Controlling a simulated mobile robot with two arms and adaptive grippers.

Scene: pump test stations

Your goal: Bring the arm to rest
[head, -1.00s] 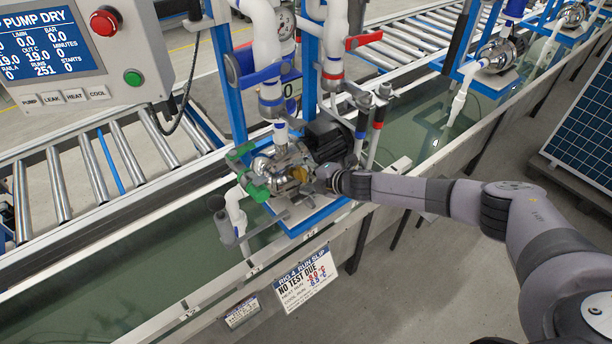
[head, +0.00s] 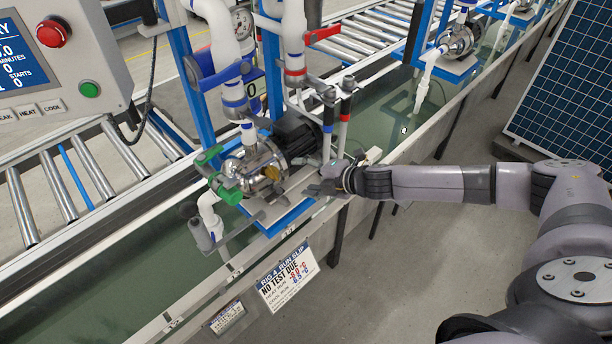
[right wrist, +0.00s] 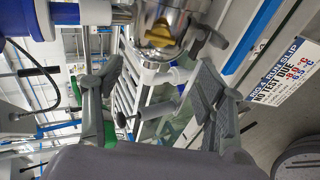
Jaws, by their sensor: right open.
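My right arm reaches in from the right in the head view. Its gripper (head: 318,184) is beside the front right of a steel pump (head: 256,166), above the stand's blue-edged base plate (head: 287,219). In the right wrist view the two fingers (right wrist: 155,100) are spread apart with nothing held between them. The pump (right wrist: 168,18) with its brass-coloured knob (right wrist: 168,34) shows ahead, beyond the fingertips, and the gripper looks clear of it. My left gripper is in neither view.
A green valve handle (head: 228,190) and a grey-capped white pipe (head: 207,215) stand left of the pump. Upright pipes (head: 345,115) stand close behind the gripper. A slip sign (head: 287,277) hangs on the trough's front. Open floor (head: 400,285) lies in front.

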